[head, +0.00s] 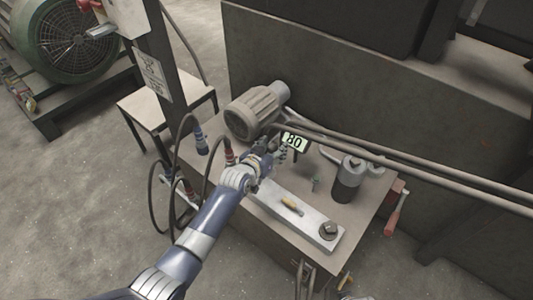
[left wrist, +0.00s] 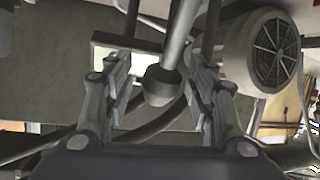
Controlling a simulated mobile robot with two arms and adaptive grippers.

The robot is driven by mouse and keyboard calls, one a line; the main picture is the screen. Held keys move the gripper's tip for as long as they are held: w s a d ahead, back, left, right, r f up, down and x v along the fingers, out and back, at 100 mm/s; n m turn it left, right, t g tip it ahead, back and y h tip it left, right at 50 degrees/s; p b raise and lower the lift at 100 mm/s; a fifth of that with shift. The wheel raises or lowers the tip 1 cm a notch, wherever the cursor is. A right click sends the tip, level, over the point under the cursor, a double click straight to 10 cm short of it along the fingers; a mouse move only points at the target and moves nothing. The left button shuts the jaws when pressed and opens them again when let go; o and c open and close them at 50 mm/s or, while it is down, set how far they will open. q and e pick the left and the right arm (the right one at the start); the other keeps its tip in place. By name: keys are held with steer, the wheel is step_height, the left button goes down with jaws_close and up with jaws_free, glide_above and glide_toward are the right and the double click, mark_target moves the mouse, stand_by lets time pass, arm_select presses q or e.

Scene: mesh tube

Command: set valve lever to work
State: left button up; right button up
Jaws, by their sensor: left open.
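My left gripper (head: 273,152) is over the bench, beside the grey motor and in front of a small lit sign. In the left wrist view my left gripper (left wrist: 161,78) is open, one finger on each side of a grey rod with a rounded knob end (left wrist: 159,86). The rod, possibly the valve lever, stands between the fingers with gaps on both sides. In the head view the gripper hides this spot, and I cannot tell which position the lever is in. My right gripper is not in view.
Long pipes (head: 420,178) cross behind. Black hoses (head: 153,190) hang at left. A red handle (head: 396,210) is at right.

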arm_select(q)
steer(key=v, duration=1.1)
steer(key=shift+s+a, duration=0.15)
steer(key=shift+s, duration=0.25)
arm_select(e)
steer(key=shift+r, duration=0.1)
arm_select(q)
steer(key=s+a+f+n+g+y, duration=0.1)
steer(key=s+a+f+g, duration=0.15)
steer(key=s+f, duration=0.45)
steer(key=s+a+f+g+y, duration=0.2)
steer(key=s+a+f, duration=0.25)
steer(key=f, duration=0.45)
steer(key=s+a+f+g+y, duration=0.1)
steer(key=s+a+f+g, duration=0.4)
steer(key=s, duration=0.6)
steer(key=s+a+f+g+y, duration=0.1)
steer(key=s+a+f, duration=0.2)
steer(key=s+f, duration=0.6)
steer(key=s+a+p, duration=0.2)
steer(key=s+p, duration=1.4)
steer(key=s, duration=0.1)
steer(key=shift+s+a+r+g, duration=0.25)
steer(key=shift+s+r+g, duration=0.05)
steer(key=shift+s+g, duration=0.1)
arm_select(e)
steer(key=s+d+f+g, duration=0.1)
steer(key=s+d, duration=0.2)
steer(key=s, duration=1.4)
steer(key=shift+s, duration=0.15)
